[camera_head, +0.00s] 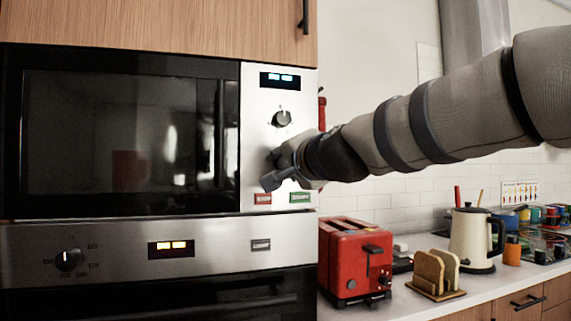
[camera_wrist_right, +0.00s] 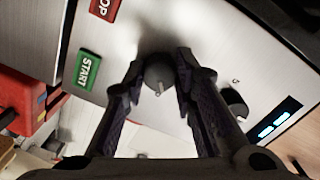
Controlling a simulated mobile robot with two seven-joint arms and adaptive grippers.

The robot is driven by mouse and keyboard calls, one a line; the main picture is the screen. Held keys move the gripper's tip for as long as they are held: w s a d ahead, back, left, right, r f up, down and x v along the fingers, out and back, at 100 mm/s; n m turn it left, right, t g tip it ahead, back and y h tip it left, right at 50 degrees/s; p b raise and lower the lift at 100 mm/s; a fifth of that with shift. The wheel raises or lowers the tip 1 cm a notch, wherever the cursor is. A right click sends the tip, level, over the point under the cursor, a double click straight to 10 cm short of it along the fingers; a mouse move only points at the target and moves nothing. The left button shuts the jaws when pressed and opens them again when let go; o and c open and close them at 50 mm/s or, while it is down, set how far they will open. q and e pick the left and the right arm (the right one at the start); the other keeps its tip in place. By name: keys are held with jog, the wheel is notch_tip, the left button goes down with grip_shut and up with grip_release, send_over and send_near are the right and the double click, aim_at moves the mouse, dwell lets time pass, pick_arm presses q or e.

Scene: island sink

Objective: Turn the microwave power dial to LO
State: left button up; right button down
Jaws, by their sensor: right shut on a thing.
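The microwave (camera_head: 130,140) is built into the cabinet, with a steel control panel (camera_head: 255,100) on its right side. An upper dark dial (camera_head: 282,118) sits below the blue-lit display (camera_head: 280,80); it also shows beside my fingers in the right wrist view (camera_wrist_right: 235,102). My right gripper (camera_head: 274,172) is at the panel, below the upper dial. In the right wrist view its fingers (camera_wrist_right: 161,65) are closed around a lower round dial (camera_wrist_right: 158,74) with a pale pointer mark. The head view hides this lower dial behind the gripper. Dial lettering is too small to read.
A red STOP button (camera_head: 262,198) and green START button (camera_head: 300,197) lie just below my right gripper. The oven panel with its own dial (camera_head: 68,260) is underneath. A red toaster (camera_head: 354,260), toast rack (camera_head: 436,274) and kettle (camera_head: 475,238) stand on the counter to the right.

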aim_at(284, 112)
jog(key=n, duration=0.5)
jog(key=shift+r+h, duration=0.1)
jog(key=shift+h, duration=0.2)
jog(key=shift+n+t, duration=0.3)
jog(key=shift+n, duration=1.9)
jog(key=c, duration=1.3)
grip_release()
notch_tip(284, 112, up, 10)
jog(key=shift+f, duration=0.1)
